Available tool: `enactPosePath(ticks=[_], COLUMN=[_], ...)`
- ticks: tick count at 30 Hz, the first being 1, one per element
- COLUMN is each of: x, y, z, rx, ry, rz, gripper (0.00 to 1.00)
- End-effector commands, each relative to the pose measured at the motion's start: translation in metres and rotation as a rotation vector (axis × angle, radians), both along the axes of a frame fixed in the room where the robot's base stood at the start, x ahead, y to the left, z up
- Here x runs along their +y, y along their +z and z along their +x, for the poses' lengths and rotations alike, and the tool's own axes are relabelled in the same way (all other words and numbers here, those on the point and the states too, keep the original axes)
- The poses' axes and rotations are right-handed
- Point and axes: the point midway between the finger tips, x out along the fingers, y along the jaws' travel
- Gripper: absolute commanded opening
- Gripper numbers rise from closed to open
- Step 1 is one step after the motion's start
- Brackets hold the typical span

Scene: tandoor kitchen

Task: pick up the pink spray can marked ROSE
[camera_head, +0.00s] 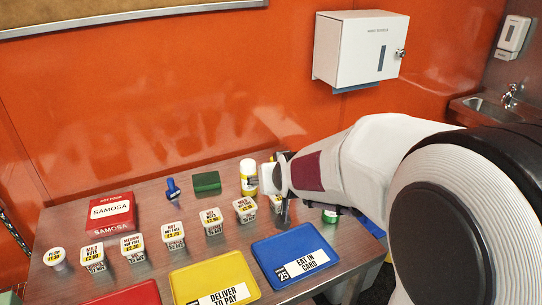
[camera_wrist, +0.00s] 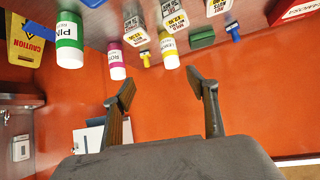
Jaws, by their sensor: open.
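The pink spray can (camera_wrist: 116,62) stands on the counter in the wrist view, with a white top part and a partly readable label starting "RO". In the head view I cannot make it out; my arm covers that part of the counter. My gripper (camera_wrist: 165,90) is open and empty in the wrist view, its two dark fingers spread apart. The pink can is beyond the fingers, toward the left finger and not between them. In the head view my gripper is over the counter's right part, mostly hidden by my wrist.
A green can (camera_wrist: 69,42) and a yellow can (camera_wrist: 168,55) flank the pink one. Several labelled tubs (camera_head: 173,236) line the counter. A blue tray (camera_head: 262,263) and a yellow tray (camera_head: 185,284) lie in front. An orange wall (camera_head: 150,110) is behind.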

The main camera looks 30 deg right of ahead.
Motion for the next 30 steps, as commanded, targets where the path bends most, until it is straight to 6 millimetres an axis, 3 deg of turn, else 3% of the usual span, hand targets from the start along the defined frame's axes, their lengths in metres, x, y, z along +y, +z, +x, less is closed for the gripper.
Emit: enactPosePath(ticks=[15,30], x=[-0.084,-0.159], y=[-0.047,-0.097], z=[0.070,0.101], rx=[-0.137,-0.254], ry=[-0.125,-0.232], rz=[-0.052,-0.122], gripper=[0.58,0.58])
